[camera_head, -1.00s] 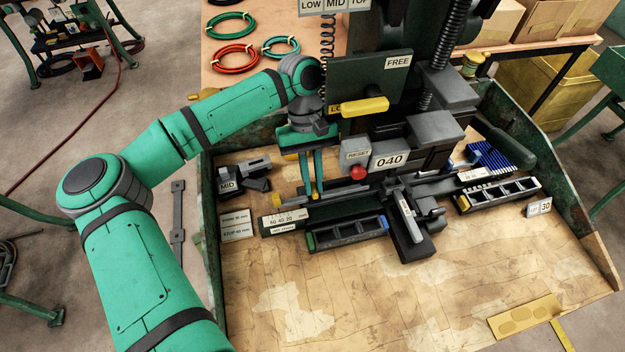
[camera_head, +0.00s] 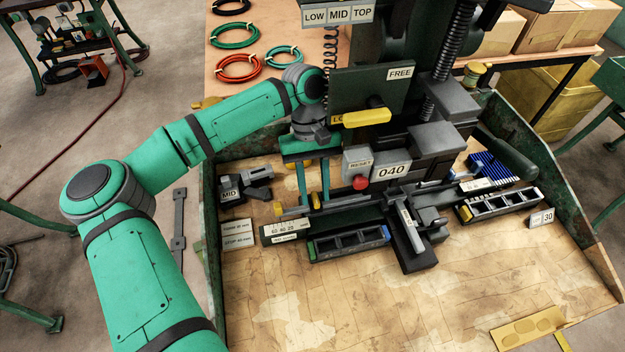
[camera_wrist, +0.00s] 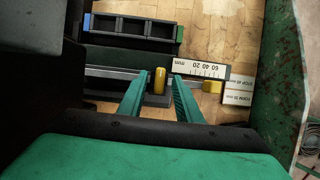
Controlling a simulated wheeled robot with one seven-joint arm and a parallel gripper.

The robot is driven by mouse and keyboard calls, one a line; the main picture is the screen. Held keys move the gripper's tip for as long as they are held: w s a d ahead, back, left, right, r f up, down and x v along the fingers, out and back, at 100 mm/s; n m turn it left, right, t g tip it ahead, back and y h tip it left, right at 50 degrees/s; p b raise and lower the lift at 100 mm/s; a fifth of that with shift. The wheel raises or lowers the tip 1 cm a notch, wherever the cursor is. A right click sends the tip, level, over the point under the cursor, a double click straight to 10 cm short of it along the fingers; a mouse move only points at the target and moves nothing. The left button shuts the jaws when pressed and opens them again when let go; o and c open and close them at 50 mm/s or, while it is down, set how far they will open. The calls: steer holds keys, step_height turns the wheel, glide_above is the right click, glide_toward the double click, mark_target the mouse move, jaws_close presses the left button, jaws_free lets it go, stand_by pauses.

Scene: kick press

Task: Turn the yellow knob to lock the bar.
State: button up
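The yellow knob (camera_head: 362,118) is a bar-shaped handle on the dark green panel (camera_head: 350,85). It lies roughly level, its left end by a partly covered label that starts "LO"; the FREE label (camera_head: 399,74) is at upper right. My gripper (camera_head: 316,203) is below and left of the knob, fingers pointing down, apart. In the wrist view, my open gripper (camera_wrist: 158,84) has a small upright yellow peg (camera_wrist: 160,80) between its fingertips, with visible gaps beside it. The peg stands on a metal bar (camera_wrist: 115,73) along the scale. The panel knob is not visible in the wrist view.
A grey RESET box with a red button (camera_head: 360,183) and a 040 counter (camera_head: 391,171) sit right of my fingers. A scale plate (camera_head: 284,228) and a black bin (camera_head: 348,243) are in front. The bench top (camera_head: 400,310) is mostly clear in front.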

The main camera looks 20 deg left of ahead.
steer(key=shift+w+a+r, duration=0.1)
steer(key=shift+w+r, duration=0.05)
steer(key=shift+r, duration=0.25)
steer(key=w+a, duration=0.6)
steer(key=w, duration=0.4)
steer(key=shift+a, duration=0.3)
